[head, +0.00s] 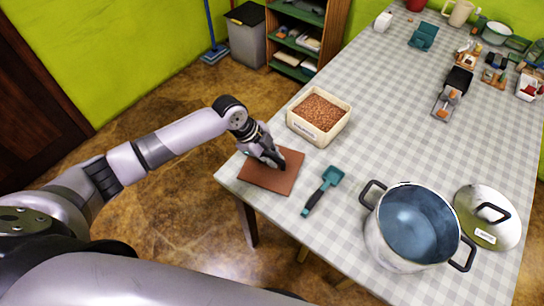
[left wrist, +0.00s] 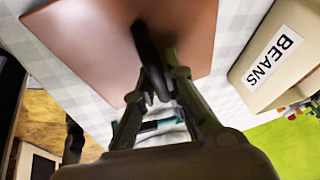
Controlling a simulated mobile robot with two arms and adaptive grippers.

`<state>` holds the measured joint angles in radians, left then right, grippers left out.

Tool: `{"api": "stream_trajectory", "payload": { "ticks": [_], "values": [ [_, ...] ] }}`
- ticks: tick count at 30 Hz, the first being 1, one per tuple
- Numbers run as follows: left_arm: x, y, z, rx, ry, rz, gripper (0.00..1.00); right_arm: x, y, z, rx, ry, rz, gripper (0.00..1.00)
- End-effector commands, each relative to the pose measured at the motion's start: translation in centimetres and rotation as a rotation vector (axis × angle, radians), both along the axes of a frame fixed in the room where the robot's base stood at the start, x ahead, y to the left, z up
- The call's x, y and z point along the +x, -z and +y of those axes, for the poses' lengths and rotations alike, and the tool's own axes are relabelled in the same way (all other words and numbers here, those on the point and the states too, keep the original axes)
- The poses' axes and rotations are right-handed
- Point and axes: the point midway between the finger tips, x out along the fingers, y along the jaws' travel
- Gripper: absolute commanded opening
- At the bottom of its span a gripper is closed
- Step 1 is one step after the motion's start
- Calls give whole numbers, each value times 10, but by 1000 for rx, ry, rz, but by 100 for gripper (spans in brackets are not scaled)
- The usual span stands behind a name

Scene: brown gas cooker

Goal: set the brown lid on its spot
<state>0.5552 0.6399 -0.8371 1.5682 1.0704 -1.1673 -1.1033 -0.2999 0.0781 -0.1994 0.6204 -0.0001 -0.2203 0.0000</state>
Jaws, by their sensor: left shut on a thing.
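The brown lid (head: 272,178) is a flat, square, reddish-brown plate at the table's near left corner. My left gripper (head: 277,163) comes down on it from above and is shut on its dark handle. In the left wrist view the fingers (left wrist: 160,80) close around the black loop handle, with the lid (left wrist: 95,45) beyond. I cannot tell whether the lid touches the table. An open, cream, square box (head: 319,116) full of brown beans stands just behind the lid. Its BEANS label shows in the left wrist view (left wrist: 271,61). My right gripper is not in view.
A teal scoop (head: 323,189) lies right of the lid. A large steel pot (head: 412,225) and a round metal lid (head: 487,217) stand further right. Kitchen items crowd the far end.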

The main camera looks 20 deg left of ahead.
Motion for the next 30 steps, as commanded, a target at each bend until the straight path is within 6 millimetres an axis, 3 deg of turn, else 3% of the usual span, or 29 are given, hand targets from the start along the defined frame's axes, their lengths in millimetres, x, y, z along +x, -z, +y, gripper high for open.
{"api": "stream_trajectory", "payload": {
  "ticks": [6, 7, 17, 26, 30],
  "values": [
    [0, 0, 0, 0, 0, 0, 0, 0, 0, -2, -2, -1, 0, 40],
    [0, 0, 0, 0, 0, 0, 12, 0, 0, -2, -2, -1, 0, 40],
    [0, 0, 0, 0, 0, 0, 34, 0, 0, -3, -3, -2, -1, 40],
    [0, -1, 0, 0, -1, 0, 34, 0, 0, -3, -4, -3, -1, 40],
    [-1, -11, 5, 0, -2, -1, 34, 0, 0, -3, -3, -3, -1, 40]
  ]
}}
